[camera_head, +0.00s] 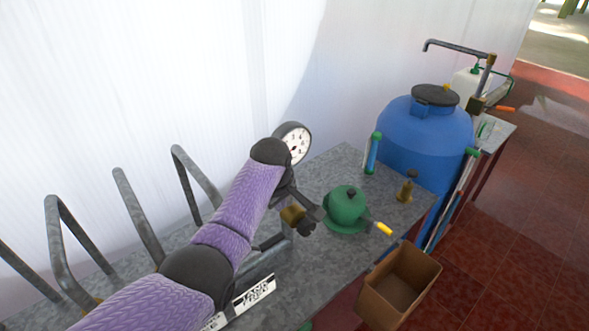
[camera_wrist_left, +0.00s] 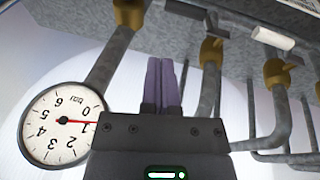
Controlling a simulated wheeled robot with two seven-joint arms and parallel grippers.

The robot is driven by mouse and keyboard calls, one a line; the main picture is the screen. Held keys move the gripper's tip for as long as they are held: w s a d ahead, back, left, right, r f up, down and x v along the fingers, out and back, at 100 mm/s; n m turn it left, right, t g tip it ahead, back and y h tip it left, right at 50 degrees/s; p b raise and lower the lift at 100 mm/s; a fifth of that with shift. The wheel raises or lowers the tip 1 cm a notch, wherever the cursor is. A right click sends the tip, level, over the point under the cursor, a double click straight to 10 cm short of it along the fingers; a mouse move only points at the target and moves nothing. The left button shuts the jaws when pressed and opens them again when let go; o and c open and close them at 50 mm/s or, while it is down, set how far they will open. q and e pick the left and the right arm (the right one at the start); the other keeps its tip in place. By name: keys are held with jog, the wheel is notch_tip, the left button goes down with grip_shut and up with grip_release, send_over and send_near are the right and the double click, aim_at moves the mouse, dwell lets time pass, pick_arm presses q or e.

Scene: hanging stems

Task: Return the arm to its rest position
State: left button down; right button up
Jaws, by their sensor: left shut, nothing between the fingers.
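My left arm (camera_head: 240,215), purple with dark joints, reaches in from the lower left over the grey bench. Its dark left gripper (camera_head: 309,213) is bent down near the pipework, left of the green pot-like item. In the left wrist view the two slim purple-grey fingers (camera_wrist_left: 163,84) lie together with nothing between them. Pipes with brass fittings show behind them, and I cannot tell how far apart they are. My right arm and gripper are not in view.
A round pressure gauge (camera_head: 294,141) stands close to the wrist; it also shows in the wrist view (camera_wrist_left: 60,122). Bent grey pipes (camera_head: 137,215) rise at the left.

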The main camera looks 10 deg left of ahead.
pick_arm(q)
jog(key=s+f+m, duration=0.6)
jog(key=s+f, duration=0.3)
jog(key=s, duration=0.5)
jog(key=s+a+r+m+b, duration=0.15)
jog(key=s+m, duration=0.55)
jog(key=s, duration=1)
notch_tip(320, 180, down, 29)
jog(key=s+g+b, duration=0.1)
jog(key=s+b, duration=0.1)
jog(key=b, duration=1.1)
jog(key=s+a+f+g+b, duration=0.1)
jog(key=s+f+b, duration=0.5)
jog(key=f, duration=0.6)
jog(key=s+a+f+b, duration=0.1)
jog(key=s+f+b, duration=0.5)
jog(key=f, duration=0.6)
jog(key=shift+s+a+f+g, duration=0.35)
jog(key=shift+s+a+g, duration=0.05)
jog(key=shift+s, duration=0.8)
